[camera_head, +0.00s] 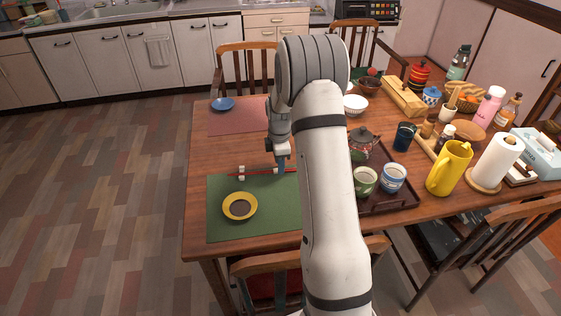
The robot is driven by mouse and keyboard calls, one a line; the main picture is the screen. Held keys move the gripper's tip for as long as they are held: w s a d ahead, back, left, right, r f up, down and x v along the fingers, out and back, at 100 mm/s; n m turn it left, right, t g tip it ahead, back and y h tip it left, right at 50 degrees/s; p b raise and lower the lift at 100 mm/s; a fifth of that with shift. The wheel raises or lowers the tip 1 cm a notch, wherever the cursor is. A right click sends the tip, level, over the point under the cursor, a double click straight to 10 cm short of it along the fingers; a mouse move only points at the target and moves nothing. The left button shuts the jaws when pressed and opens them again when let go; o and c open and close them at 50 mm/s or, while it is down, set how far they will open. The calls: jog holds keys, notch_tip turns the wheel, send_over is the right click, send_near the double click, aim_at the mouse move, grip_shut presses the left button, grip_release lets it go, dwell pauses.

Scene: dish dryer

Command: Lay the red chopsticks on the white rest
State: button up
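The red chopsticks (260,171) lie roughly left to right near the far edge of the green mat (218,225). Small white pieces, which look like the white rest (242,169), show near their left end. I cannot tell whether the chopsticks touch the rest or pass beside it. My gripper (281,168) points down at the right part of the chopsticks, close to or touching them. Its fingers are small and seen from the side, so whether they are open or shut on the chopsticks is unclear. My arm hides the mat's right side.
A yellow dish (240,206) sits on the green mat. A blue dish (222,104) is on the reddish mat (235,122) behind. Right of my arm, a dark tray (390,203) holds a teapot (362,140) and cups; a yellow pitcher (449,168) stands nearby.

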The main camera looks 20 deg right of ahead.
jog(key=shift+r, duration=0.1)
notch_tip(320, 180, up, 11)
jog(key=p, duration=0.1)
jog(key=s+a+r+m, duration=0.3)
jog(key=s+a+r, duration=0.1)
jog(key=s+r, duration=0.25)
jog(key=s+a+r+m, duration=0.1)
jog(key=s+m, duration=0.3)
jog(key=s, duration=0.4)
jog(key=s+a+r+m+t, duration=0.1)
jog(key=s+a+m, duration=0.3)
jog(key=s, duration=0.3)
jog(key=s+a+r+m+t, duration=0.1)
jog(key=s+a+m, duration=0.2)
jog(key=s, duration=0.5)
jog(key=shift+s+m, duration=0.35)
jog(key=shift+m, duration=0.45)
notch_tip(320, 180, up, 7)
jog(key=p, duration=0.6)
jog(key=shift+t, duration=0.3)
jog(key=shift+s, duration=0.1)
